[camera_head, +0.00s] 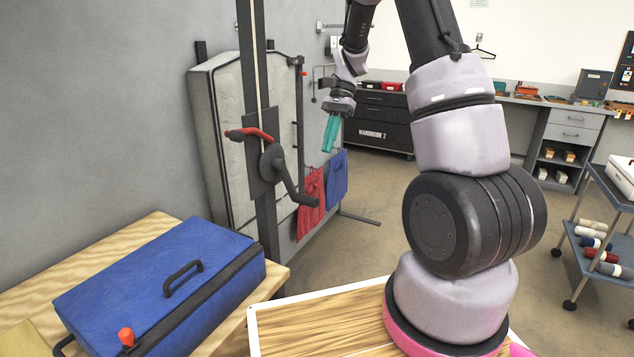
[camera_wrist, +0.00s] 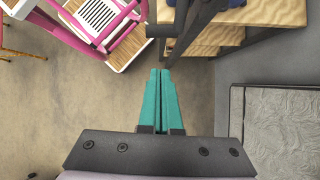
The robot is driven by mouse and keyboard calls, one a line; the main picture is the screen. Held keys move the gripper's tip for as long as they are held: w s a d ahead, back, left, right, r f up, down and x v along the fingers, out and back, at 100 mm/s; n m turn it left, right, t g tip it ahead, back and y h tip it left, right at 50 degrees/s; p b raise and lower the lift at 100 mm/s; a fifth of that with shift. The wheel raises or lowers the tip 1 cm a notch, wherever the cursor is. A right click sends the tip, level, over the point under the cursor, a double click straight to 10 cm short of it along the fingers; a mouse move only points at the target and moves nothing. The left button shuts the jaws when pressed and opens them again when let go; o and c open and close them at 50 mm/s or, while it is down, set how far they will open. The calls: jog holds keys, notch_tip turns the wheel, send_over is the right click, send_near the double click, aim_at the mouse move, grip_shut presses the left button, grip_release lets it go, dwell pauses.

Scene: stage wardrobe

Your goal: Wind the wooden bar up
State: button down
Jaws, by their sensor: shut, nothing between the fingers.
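A dark winch (camera_head: 268,165) is fixed to the tall upright post (camera_head: 264,215) left of centre in the head view. A black crank arm with a dark grip (camera_head: 304,199) slants down to the right from its hub. A red-handled lever (camera_head: 252,133) sits above the hub, pointing left. I cannot make out the wooden bar for certain. My gripper (camera_head: 328,149) is shut and empty, its teal fingers hanging down in the air, to the right of the winch in the picture and apart from it. The closed fingers also show in the wrist view (camera_wrist: 161,72), with floor beyond them.
A blue case (camera_head: 160,285) lies on a wooden table (camera_head: 130,237) at the lower left. A grey padded panel (camera_head: 218,130) stands behind the post. Red (camera_head: 311,205) and blue (camera_head: 337,178) bags hang beside it. A trolley (camera_head: 605,235) stands at right. Floor between is open.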

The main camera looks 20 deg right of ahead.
jog(key=s+a+f+n, duration=0.1)
jog(key=s+a+f, duration=0.4)
jog(key=f, duration=0.4)
jog(key=shift+s+a+f, duration=0.2)
jog(key=shift+a+f, duration=0.2)
jog(key=shift+a, duration=0.05)
jog(key=shift+s, duration=0.1)
jog(key=shift+s+a+f+g+y, duration=0.3)
jog(key=shift+s+a+f+g, duration=0.1)
jog(key=shift+a+f+g, duration=0.1)
